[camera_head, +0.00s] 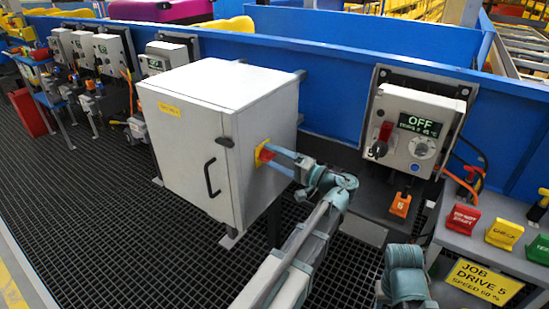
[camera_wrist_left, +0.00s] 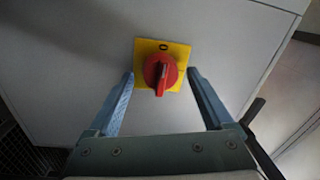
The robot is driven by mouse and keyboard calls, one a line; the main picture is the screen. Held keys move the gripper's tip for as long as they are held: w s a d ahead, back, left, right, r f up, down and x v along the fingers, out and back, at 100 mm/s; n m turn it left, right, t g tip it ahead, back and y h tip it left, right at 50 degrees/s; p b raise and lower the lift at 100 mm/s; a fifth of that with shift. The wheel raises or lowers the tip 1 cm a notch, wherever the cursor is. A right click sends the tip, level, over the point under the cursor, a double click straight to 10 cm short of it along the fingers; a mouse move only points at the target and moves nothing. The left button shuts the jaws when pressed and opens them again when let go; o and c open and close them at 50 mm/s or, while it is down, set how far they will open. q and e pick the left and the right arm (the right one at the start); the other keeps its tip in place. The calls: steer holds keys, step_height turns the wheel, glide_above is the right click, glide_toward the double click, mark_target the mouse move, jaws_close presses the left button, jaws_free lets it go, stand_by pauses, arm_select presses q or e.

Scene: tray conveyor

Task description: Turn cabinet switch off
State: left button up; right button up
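The grey cabinet (camera_head: 205,140) stands in the middle of the head view. Its switch (camera_head: 264,154), a red knob on a yellow plate, is on the side facing right. In the left wrist view the knob (camera_wrist_left: 157,72) is near the centre, its grip bar roughly upright, with a "0" mark above it on the plate. My left gripper (camera_head: 271,158) is open, with one pale blue finger on each side of the switch. In the left wrist view a gap shows between each finger and the knob. Part of my right arm shows at the bottom; its gripper is out of sight.
A control box (camera_head: 415,130) on the blue rail to the right displays "OFF". A side panel (camera_head: 500,235) carries red, yellow and green labelled blocks and a "JOB DRIVE 5" sign (camera_head: 484,281). The cabinet door has a black handle (camera_head: 211,178).

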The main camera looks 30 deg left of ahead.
arm_select(q)
steer(key=s+d+f+b, duration=0.1)
steer(key=d, duration=1.2)
steer(key=shift+d, duration=0.4)
